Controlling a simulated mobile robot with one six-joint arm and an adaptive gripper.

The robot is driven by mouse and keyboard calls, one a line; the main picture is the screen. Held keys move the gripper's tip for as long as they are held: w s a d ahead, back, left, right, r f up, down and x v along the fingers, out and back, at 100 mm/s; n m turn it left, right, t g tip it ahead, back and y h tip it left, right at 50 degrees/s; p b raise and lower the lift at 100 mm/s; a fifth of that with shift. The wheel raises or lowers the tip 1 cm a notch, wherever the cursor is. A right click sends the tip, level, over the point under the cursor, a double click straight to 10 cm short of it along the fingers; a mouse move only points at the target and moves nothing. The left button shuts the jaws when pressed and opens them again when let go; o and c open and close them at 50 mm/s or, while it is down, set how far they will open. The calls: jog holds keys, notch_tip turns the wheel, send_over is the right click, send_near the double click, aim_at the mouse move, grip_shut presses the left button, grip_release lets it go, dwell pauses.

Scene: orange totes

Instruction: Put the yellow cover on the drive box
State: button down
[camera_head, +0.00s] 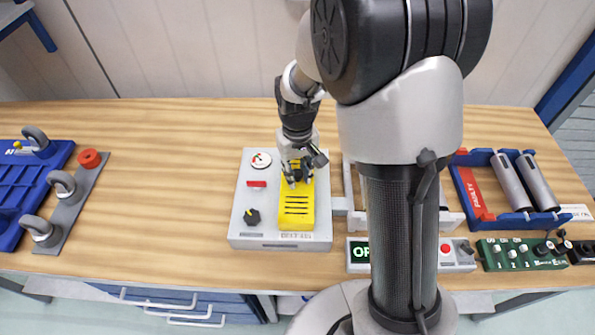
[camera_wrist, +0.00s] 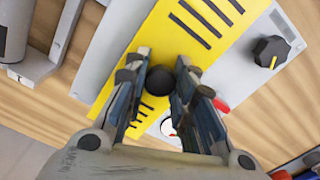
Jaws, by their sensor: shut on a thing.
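The yellow cover (camera_head: 297,214), a slotted plate with a black knob (camera_wrist: 160,80), lies over the right part of the grey drive box (camera_head: 245,222). Its edges run roughly in line with the box. I cannot tell whether it rests fully on the box or sits slightly above it. My gripper (camera_head: 297,181) points down at the far end of the cover. In the wrist view, its two fingers (camera_wrist: 161,75) stand on either side of the knob and are shut on it. The yellow cover (camera_wrist: 187,48) hides the box top beneath it.
The box face bears a gauge (camera_head: 261,160), a red switch (camera_head: 257,184) and a black dial (camera_head: 252,217). A grey frame stands right of it, partly hidden by my arm. A blue tray with rollers (camera_head: 512,183) and a green switch panel (camera_head: 518,254) lie further right. Wood left of the box is clear.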

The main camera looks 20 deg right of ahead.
jog(key=c, duration=1.3)
grip_release()
notch_tip(320, 180, up, 12)
jog(key=shift+f, duration=0.1)
